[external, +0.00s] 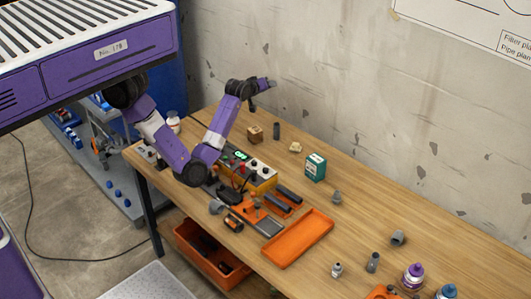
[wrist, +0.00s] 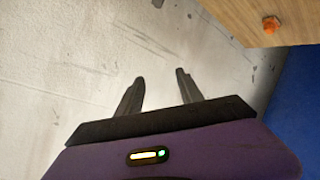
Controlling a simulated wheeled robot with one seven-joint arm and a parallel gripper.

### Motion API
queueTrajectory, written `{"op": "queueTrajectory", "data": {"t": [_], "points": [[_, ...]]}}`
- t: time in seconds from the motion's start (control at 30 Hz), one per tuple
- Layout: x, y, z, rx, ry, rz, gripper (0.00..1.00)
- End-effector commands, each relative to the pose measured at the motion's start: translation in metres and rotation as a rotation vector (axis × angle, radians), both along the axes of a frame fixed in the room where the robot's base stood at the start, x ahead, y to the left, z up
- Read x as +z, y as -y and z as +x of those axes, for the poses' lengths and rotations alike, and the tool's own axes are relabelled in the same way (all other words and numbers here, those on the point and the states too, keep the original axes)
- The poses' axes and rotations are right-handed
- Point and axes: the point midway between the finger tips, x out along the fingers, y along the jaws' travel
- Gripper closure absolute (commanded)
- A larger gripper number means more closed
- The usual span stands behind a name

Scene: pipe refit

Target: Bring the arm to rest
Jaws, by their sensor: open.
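My gripper (external: 265,84) is raised above the back part of the wooden workbench (external: 330,215), near the wall, with my purple and white arm bent over the bench. In the wrist view my gripper (wrist: 160,85) has its two dark fingers apart, with nothing between them. They point toward the pale, scuffed wall (wrist: 70,60). My gripper touches none of the bench objects that I can see.
Below the arm stands a control box (external: 255,172) with knobs and a green display. An orange tray (external: 298,238), a teal box (external: 315,167), pipe fittings and bottles stand along the bench. An orange bin (external: 210,252) sits underneath. The wall (external: 330,80) is close behind.

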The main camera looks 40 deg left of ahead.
Motion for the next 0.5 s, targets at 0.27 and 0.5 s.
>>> {"op": "queueTrajectory", "data": {"t": [0.27,0.5], "points": [[0.000,0.000,0.000,0.001,-0.001,-0.001,0.56],[0.031,0.004,0.010,-0.052,0.099,0.093,0.56]]}}
